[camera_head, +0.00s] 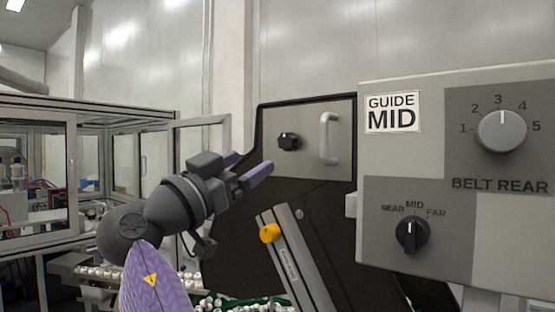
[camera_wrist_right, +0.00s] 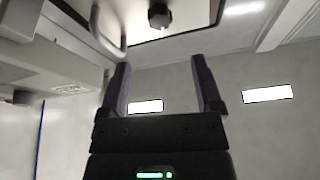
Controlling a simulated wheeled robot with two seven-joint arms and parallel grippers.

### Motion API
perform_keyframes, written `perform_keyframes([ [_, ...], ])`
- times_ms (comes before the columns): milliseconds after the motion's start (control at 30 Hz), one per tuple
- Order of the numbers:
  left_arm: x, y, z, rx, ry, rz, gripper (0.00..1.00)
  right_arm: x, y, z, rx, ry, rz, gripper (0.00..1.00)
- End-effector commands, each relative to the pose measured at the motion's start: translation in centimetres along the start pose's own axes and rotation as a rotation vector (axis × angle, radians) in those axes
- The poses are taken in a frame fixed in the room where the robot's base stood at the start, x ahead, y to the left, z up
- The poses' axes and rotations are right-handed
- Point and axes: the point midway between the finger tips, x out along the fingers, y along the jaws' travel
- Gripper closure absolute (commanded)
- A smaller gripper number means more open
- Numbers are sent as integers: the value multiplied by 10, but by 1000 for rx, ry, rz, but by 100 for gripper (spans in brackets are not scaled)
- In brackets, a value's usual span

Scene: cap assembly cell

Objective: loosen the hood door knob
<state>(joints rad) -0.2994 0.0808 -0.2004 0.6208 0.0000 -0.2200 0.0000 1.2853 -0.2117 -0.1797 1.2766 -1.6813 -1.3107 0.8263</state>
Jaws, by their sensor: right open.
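The hood door knob (camera_head: 288,141) is a small black knob on a grey metal door panel (camera_head: 308,117), left of a pale vertical handle (camera_head: 328,138). It also shows at the top of the right wrist view (camera_wrist_right: 159,15), beyond the fingertips. My right gripper (camera_head: 248,168) has purple fingers and is open and empty, left of the knob, slightly lower and apart from it. In the right wrist view, nothing sits between the fingers (camera_wrist_right: 162,85). My left gripper is in neither view.
A grey control box (camera_head: 455,240) fills the right side, with a BELT REAR dial (camera_head: 502,131) and a NEAR/MID/FAR selector (camera_head: 412,233). A slanted metal bar (camera_head: 294,262) with an orange knob (camera_head: 270,233) stands below the door. White caps (camera_head: 215,302) lie below.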

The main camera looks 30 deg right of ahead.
Motion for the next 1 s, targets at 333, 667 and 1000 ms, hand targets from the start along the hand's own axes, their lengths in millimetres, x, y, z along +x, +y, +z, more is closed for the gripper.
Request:
perform_keyframes([
  [333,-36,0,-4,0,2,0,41,78,0,-2,-5,-3,1,16],
  [667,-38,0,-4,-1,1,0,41,90,0,2,-4,-4,-1,16],
  [1000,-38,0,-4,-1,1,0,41,90,0,2,-4,-4,-1,78],
])
